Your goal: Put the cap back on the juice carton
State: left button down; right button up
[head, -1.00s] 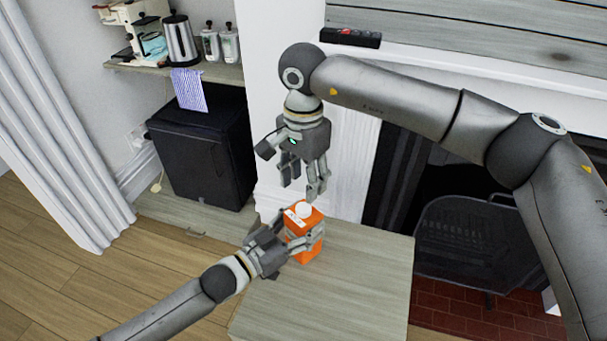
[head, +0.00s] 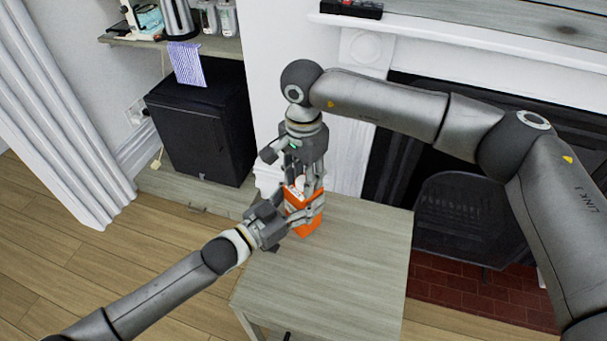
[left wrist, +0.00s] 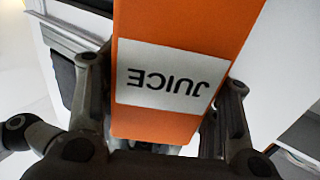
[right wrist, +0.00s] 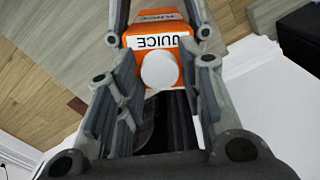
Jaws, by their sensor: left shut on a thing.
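The orange juice carton (head: 306,222) stands upright on the small wooden table (head: 350,265). My left gripper (head: 293,222) is shut on its sides. The left wrist view shows the orange carton (left wrist: 190,25) with its white JUICE label between the fingers. The white round cap (right wrist: 159,70) sits at the top of the carton, seen from above in the right wrist view. My right gripper (right wrist: 163,85) points down over the carton top. Its fingers are apart on either side of the cap, with visible gaps. In the head view its fingers partly hide the cap.
The table's front and right parts are bare. A black fireplace (head: 455,225) lies to the right and a white surround stands behind. A black mini fridge (head: 200,130) is at the back left, below a shelf with a kettle (head: 178,18).

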grip_shut()
jog(key=m, duration=2.5)
jog(key=shift+o, duration=2.4)
grip_release()
